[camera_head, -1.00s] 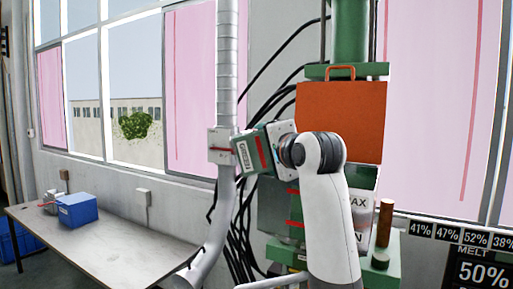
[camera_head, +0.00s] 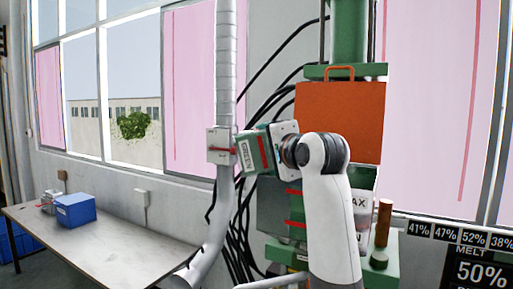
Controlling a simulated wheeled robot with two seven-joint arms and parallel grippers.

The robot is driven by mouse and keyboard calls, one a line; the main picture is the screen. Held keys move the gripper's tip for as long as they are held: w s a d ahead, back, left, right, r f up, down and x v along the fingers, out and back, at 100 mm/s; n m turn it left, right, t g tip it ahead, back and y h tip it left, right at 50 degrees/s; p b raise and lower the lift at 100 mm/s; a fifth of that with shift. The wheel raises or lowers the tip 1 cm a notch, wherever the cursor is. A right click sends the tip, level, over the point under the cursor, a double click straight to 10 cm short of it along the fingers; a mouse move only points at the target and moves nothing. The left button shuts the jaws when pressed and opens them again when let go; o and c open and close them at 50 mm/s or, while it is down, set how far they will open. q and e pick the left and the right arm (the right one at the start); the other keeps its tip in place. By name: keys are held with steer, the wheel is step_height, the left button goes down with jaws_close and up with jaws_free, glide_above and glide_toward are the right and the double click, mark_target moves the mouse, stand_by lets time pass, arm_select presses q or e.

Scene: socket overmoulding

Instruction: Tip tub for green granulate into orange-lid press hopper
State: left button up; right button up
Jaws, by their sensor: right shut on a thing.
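My right arm comes up from below, and its right gripper (camera_head: 268,150) is shut on a grey-green tub (camera_head: 243,157). The tub's label reads GREEN and is turned sideways, so the tub is tilted well over. It is in the air, left of the press. The fingertips and the tub's mouth and contents cannot be made out. The orange lid (camera_head: 340,118) stands raised on the green press, its handle at the top. The hopper opening under it is hidden behind my arm. My left gripper is not in view.
A grey pipe (camera_head: 226,60) with a white box (camera_head: 218,146) runs close to the tub's left. Black cables hang behind. A table (camera_head: 110,245) with a blue box (camera_head: 76,209) stands at left. A percentage display (camera_head: 482,270) is at lower right.

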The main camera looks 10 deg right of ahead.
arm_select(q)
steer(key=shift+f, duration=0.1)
arm_select(e)
steer(key=shift+w+d+f+m+h, duration=0.15)
steer(key=shift+w+d+f+h, duration=0.05)
steer(key=shift+d+f, duration=0.4)
steer(key=shift+w+d+f+m+h, duration=0.2)
steer(key=shift+d+f, duration=0.25)
steer(key=shift+d, duration=0.35)
steer(key=shift+s+d, duration=0.2)
steer(key=shift+d, duration=1.15)
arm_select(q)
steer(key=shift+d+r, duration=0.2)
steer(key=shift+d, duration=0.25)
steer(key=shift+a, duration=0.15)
arm_select(e)
steer(key=shift+r+m, duration=0.15)
steer(key=shift+m, duration=0.1)
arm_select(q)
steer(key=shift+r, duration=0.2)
arm_select(e)
steer(key=shift+s+a+r, duration=0.1)
steer(key=shift+r, duration=0.35)
steer(key=shift+w, duration=0.2)
